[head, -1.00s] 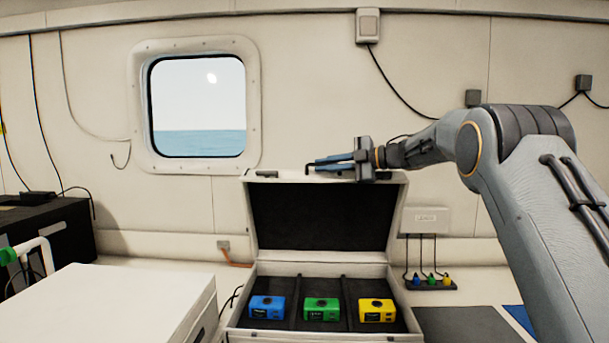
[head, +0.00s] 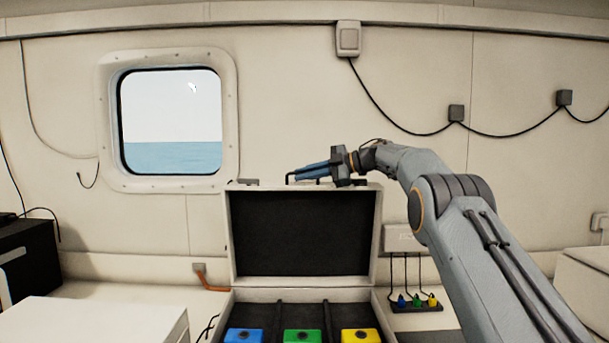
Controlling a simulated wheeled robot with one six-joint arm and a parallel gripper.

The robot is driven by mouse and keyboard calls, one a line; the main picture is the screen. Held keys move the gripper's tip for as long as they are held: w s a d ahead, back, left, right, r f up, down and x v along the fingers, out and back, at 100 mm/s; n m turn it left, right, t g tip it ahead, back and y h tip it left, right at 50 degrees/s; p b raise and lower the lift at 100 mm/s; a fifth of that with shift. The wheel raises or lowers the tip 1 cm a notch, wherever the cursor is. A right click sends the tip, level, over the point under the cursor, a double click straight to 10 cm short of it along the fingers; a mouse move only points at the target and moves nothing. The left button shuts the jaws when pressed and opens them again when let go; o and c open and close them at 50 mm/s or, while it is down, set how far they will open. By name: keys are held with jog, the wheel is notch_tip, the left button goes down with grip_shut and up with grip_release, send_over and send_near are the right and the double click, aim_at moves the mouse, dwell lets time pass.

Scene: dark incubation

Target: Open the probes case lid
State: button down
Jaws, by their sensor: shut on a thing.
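The probes case stands open in the head view, its lid (head: 300,281) raised about upright with the dark lining facing me. My gripper (head: 300,175) is at the top edge of the lid, shut on the lid's handle or rim; the exact contact is small and partly hidden by the fingers. In the case base, a blue probe (head: 243,335), a green probe (head: 303,336) and a yellow probe (head: 361,336) sit in separate dark compartments. The bottom of the frame cuts off their lower parts.
A white box (head: 95,322) stands at the lower left, with a dark unit (head: 30,255) behind it. A small rack with coloured plugs (head: 417,307) and cables is right of the case. The wall with a window (head: 170,120) is close behind the lid.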

aim_at(327, 187)
jog(key=shift+f, duration=0.1)
jog(key=c, duration=1.8)
grip_release()
jog(key=shift+c, duration=0.2)
jog(key=b+v, duration=0.3)
jog(key=v, duration=0.3)
jog(key=shift+d, duration=0.3)
jog(key=shift+s+d+r+b, duration=0.25)
jog(key=shift+d+b, duration=0.15)
jog(key=shift+d, duration=0.15)
